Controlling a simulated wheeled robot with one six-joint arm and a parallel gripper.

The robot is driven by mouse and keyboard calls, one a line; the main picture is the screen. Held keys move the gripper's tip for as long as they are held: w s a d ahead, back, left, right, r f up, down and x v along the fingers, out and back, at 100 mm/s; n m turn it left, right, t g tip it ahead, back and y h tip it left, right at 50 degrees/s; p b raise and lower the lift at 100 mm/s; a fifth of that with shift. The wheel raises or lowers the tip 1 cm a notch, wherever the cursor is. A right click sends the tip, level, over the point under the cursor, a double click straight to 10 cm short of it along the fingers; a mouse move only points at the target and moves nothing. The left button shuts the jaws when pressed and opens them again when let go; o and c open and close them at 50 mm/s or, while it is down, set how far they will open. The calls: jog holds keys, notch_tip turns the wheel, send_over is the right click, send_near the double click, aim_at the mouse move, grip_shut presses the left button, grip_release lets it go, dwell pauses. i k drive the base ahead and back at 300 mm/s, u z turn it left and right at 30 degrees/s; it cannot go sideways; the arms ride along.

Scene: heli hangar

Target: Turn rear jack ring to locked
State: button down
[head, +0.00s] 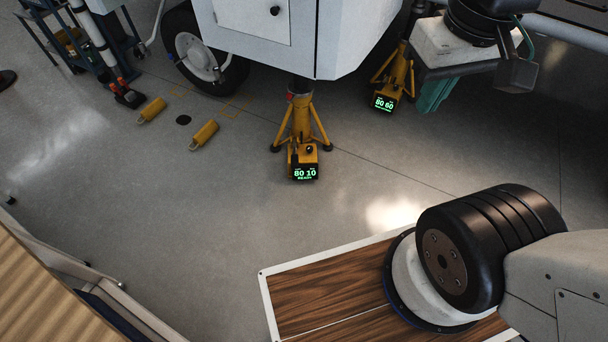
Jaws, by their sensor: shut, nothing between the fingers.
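Two yellow jacks stand under the white hull. The nearer jack (301,125) has spread legs, a reddish collar near its top and a box with a lit green display (305,173), seemingly "80 10" and "READY". The farther jack (397,70) stands to the right, its display (384,103) seemingly "80 60". I cannot tell which is the rear one, nor read a lock ring's position. My gripper (433,104), with teal fingers, hangs at the top right. Its fingers look shut and empty. In the picture it is just right of the farther jack, apart from it.
The white hull (290,45) overhangs the jacks, with a black-tyred wheel (198,58) at left. Two yellow chocks (204,135) (152,110) lie on the floor. A dark cart (75,40) stands at upper left. The grey floor before the nearer jack is clear.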

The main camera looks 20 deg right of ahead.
aim_at(291, 96)
jog(key=z, duration=2.05)
jog(key=k, duration=0.7)
jog(key=u, duration=1.75)
jog(key=i, duration=1.05)
